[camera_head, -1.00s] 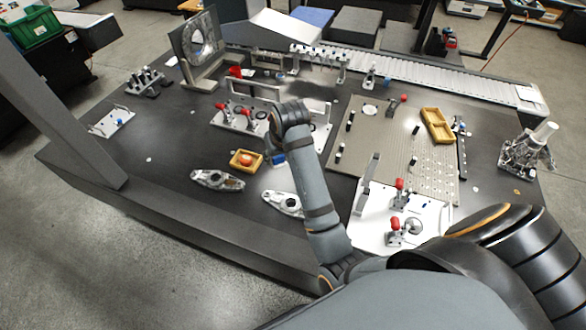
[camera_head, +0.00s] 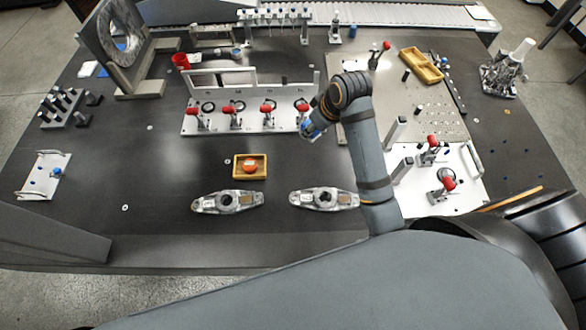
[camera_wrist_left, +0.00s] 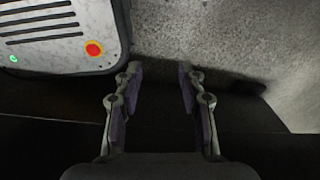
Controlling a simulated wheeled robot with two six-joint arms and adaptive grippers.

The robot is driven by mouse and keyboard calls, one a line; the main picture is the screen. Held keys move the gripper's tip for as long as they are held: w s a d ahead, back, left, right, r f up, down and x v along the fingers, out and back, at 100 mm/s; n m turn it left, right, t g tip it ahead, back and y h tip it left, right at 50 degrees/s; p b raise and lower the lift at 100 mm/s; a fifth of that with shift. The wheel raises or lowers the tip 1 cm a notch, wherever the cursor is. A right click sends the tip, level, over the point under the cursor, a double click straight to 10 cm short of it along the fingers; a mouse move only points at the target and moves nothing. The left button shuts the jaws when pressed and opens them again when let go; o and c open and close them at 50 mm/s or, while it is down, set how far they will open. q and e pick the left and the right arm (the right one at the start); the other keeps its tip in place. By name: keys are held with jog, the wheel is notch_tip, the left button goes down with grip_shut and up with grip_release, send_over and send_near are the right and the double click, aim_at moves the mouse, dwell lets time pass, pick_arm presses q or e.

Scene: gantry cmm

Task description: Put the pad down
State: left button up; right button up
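My right arm reaches over the table from the lower right in the head view. Its gripper (camera_head: 314,122) is beside the right end of the white clamp fixture, with its fingers mostly hidden by the wrist. A small blue piece (camera_head: 310,131), which looks like the pad, shows at the gripper's end and appears held there. Whether it touches the table is hard to tell. My left gripper (camera_wrist_left: 160,78) shows only in the left wrist view. Its fingers are apart with nothing between them, away from the tabletop.
The white fixture (camera_head: 222,128) carries several red-handled clamps. A yellow tray (camera_head: 237,175) with an orange-red thing and two metal castings (camera_head: 227,202) lie in front. A perforated plate (camera_head: 440,123) is to the right. The dark table (camera_head: 130,165) is clear left of the tray.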

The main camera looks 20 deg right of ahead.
jog(key=s+a+f+n+g+y+b, duration=0.1)
jog(key=s+f+n+g+y+b, duration=0.2)
jog(key=s+f+n+b, duration=0.5)
jog(key=shift+n, duration=0.8)
jog(key=w+a+f, duration=0.1)
jog(key=w+f, duration=0.2)
jog(key=w+a+f+p, duration=0.1)
jog(key=w+f, duration=0.2)
jog(key=w+a+f+p, duration=0.1)
jog(key=w+f, duration=0.2)
jog(key=w, duration=0.1)
jog(key=shift+w+f, duration=0.45)
jog(key=shift+f, duration=0.1)
notch_tip(320, 180, down, 3)
jog(key=shift+r+p, duration=0.2)
jog(key=shift+p, duration=0.15)
pick_arm(q)
notch_tip(320, 180, down, 7)
jog(key=w, duration=0.1)
jog(key=shift+w+a+f, duration=0.2)
jog(key=shift+a, duration=0.15)
pick_arm(e)
jog(key=shift+f, duration=0.35)
